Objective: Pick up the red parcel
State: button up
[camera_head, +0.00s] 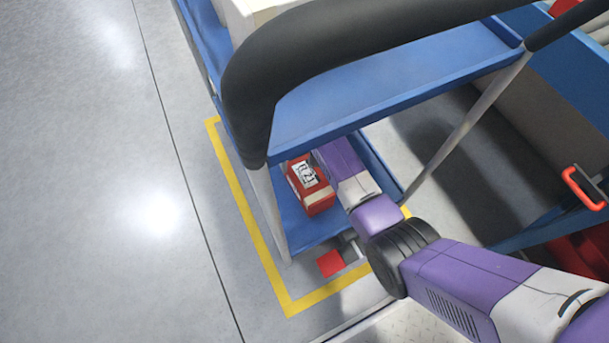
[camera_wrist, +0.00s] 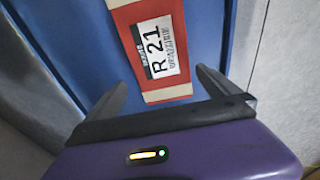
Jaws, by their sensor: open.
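The red parcel (camera_head: 318,202) lies on the lower blue shelf of a cart, near its left side, with a white label on top. In the wrist view the parcel (camera_wrist: 163,92) shows its label "R 21", and its far end is cut off by the picture's top edge. My gripper (camera_wrist: 161,78) is open and empty. One finger shows on each side of the parcel's near end, apart from it in the picture; I cannot tell the height gap. In the head view the fingers are hidden under the upper shelf.
The cart's upper blue shelf (camera_head: 390,90) overhangs the lower shelf (camera_head: 297,235). A black handle (camera_head: 330,45) and grey posts (camera_head: 268,215) frame the opening. A yellow floor line (camera_head: 240,210) surrounds the cart. The floor at left is clear. Another blue cart stands at right.

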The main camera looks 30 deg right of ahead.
aim_at(306, 179)
jog(key=shift+s+f+g, duration=0.25)
jog(key=shift+s+g, duration=0.35)
jog(key=shift+s, duration=0.6)
jog(key=shift+s+f, duration=0.15)
jog(key=shift+s, duration=0.1)
jog(key=f+b, duration=0.1)
jog(key=f, duration=0.1)
jog(key=f+b, duration=0.2)
jog(key=f, duration=0.1)
jog(key=f+b, duration=0.2)
jog(key=shift+s+a+f, duration=0.15)
jog(key=shift+s+f, duration=0.1)
jog(key=shift+f, duration=0.05)
jog(key=shift+c, duration=0.4)
jog(key=c, duration=1.8)
jog(key=shift+r, duration=0.1)
jog(key=shift+c, duration=0.3)
